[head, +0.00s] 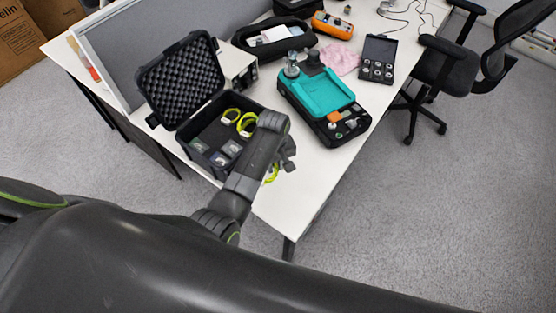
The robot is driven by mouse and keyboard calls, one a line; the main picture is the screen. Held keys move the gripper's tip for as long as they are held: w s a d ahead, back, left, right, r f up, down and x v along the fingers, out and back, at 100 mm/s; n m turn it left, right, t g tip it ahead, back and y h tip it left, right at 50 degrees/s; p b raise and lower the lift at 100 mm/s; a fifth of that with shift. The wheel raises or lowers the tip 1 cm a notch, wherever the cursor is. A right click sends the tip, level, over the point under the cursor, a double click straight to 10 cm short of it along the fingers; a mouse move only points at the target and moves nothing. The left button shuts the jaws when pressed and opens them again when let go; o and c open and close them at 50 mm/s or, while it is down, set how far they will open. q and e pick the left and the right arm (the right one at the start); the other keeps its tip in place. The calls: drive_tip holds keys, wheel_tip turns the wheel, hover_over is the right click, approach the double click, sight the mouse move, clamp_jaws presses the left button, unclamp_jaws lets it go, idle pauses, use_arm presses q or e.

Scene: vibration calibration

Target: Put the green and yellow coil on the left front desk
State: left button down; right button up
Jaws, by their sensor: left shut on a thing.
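A green and yellow coil (272,174) shows in the head view just below my left gripper (287,160), mostly hidden behind the gripper and wrist. My left gripper is shut on this coil, over the front part of the white desk (305,188). I cannot tell whether the coil touches the desktop. Two similar green-yellow coils (247,126) lie in the open black case (192,150) to the left of the gripper. My right gripper is not in view.
A teal and black instrument (322,92) stands right of the case. Behind are a black pouch (245,38), a pink cloth (342,58) and a small black box of round parts (378,50). The desk's front corner is bare. A black chair (445,70) stands at right.

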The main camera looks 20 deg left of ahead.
sight(275, 173)
use_arm(q)
drive_tip(key=shift+f, duration=0.7)
drive_tip(key=shift+w+f, duration=0.15)
drive_tip(key=shift+f, duration=0.15)
wheel_tip(275, 173, down, 4)
drive_tip(key=shift+r, duration=0.2)
drive_tip(key=shift+f, duration=0.4)
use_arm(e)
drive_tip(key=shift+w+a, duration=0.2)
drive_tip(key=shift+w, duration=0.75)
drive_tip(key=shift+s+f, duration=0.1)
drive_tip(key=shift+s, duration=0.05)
use_arm(q)
drive_tip(key=shift+f, duration=0.15)
drive_tip(key=c, duration=1.3)
unclamp_jaws()
